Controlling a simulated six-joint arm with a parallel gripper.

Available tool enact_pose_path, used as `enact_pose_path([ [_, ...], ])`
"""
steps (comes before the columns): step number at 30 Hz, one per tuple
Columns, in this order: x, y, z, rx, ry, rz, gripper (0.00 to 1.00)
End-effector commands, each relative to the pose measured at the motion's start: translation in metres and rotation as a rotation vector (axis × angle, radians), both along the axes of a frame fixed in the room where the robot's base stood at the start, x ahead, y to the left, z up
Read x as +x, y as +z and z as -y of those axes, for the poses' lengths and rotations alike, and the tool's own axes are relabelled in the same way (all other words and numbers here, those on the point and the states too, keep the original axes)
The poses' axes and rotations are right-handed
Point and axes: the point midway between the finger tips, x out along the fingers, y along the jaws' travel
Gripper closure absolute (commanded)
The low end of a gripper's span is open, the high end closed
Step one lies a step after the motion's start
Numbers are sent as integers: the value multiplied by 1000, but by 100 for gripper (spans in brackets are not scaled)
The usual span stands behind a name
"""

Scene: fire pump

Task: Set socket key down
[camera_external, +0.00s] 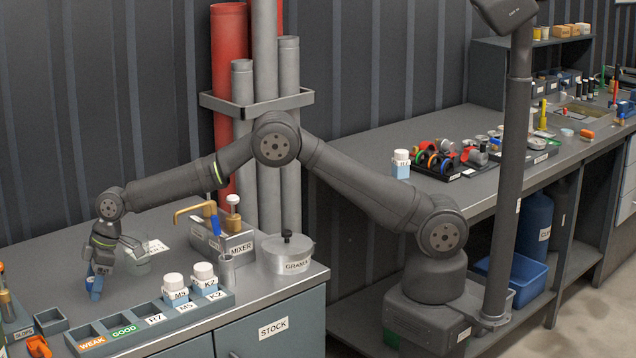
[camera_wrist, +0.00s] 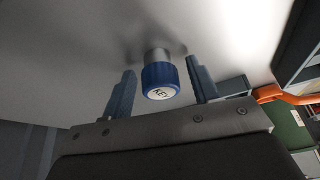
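The socket key (camera_wrist: 160,80) has a blue knurled cap marked KEY and a short metal shank. In the wrist view it stands between the two fingers of my gripper (camera_wrist: 161,88), with a visible gap on each side. Its shank meets a pale grey surface, where a soft shadow lies around it. My gripper is open around the key, not clamped on it. In the external view my gripper (camera_external: 97,283) points down low over the left end of the bench; the key cannot be told apart from the bluish fingers there.
An orange tool (camera_wrist: 287,97) shows at the wrist view's right.

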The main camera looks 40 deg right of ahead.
Motion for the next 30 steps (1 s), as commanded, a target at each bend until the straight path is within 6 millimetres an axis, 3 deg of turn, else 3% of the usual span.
enact_pose_path([
  [11, 0, 11, 2, 2, 0, 1, 45],
  [24, -9, 90, 34, 3, 0, 2, 45],
  [30, -11, 110, 43, 0, 0, 0, 45],
])
